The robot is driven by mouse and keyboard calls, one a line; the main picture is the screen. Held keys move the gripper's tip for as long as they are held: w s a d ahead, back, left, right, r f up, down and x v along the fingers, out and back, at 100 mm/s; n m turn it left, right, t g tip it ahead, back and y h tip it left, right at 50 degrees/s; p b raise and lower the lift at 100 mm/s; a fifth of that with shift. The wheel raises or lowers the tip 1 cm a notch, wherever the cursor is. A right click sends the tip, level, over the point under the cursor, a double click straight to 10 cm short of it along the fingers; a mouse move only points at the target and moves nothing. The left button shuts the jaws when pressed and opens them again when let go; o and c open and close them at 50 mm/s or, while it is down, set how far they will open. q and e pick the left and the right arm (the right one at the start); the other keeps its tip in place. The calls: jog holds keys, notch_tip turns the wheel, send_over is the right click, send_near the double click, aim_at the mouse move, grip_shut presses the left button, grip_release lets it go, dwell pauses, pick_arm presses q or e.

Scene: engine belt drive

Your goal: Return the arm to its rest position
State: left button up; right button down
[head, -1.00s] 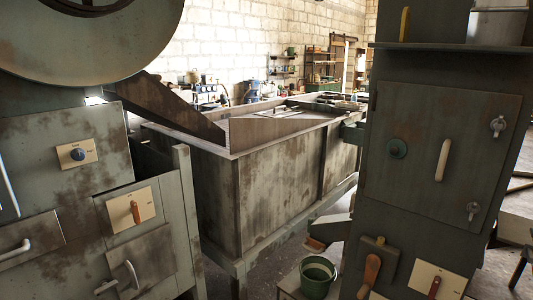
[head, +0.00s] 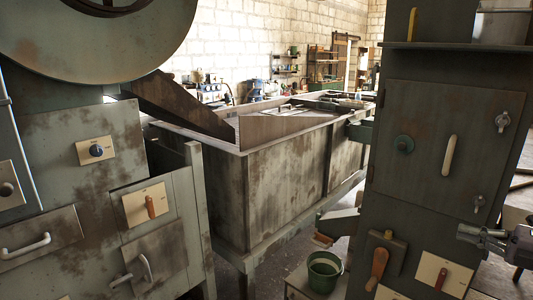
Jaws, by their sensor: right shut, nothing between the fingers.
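My right gripper (head: 468,235) shows at the right edge of the head view, in front of the lower right side of the grey-green cabinet (head: 445,110). Its fingers point left and are shut, with nothing seen between them. It looks apart from the cabinet's latches and levers, though its depth is hard to judge. My left gripper is not in view.
A machine with a large wheel (head: 90,45) and control panels (head: 142,205) stands at the left. A long metal tank (head: 290,185) fills the middle. A green bucket (head: 323,272) sits low beside the cabinet. Floor shows between tank and cabinet.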

jog(key=w+a+f+m+t+h, duration=0.3)
jog(key=w+a+f+m+t, duration=0.2)
jog(key=a+f+m, duration=0.6)
jog(key=s+a+f+m+t+h, duration=0.1)
jog(key=s+a+f+m+h, duration=0.2)
jog(key=a+f+m+h, duration=0.3)
jog(key=s+a+f+m+g+h, duration=0.25)
jog(key=s+f+m, duration=0.2)
jog(key=s, duration=0.25)
jog(key=s+a+f+m+g+h, duration=0.2)
jog(key=s+a+f+m+g, duration=0.15)
jog(key=s+f, duration=0.35)
jog(key=s+a+m+g, duration=0.35)
jog(key=s+g, duration=0.45)
jog(key=s, duration=1.4)
notch_tip(320, 180, down, 28)
jog(key=s+g, duration=0.1)
jog(key=s, duration=0.1)
jog(key=s+d+f+g, duration=0.1)
jog(key=s+d+f, duration=0.1)
jog(key=s+f, duration=1.3)
jog(key=shift+s+f+n, duration=0.25)
jog(key=shift+s+n, duration=0.1)
jog(key=shift+s, duration=0.15)
jog(key=shift+d+y, duration=0.1)
jog(key=shift+y, duration=0.15)
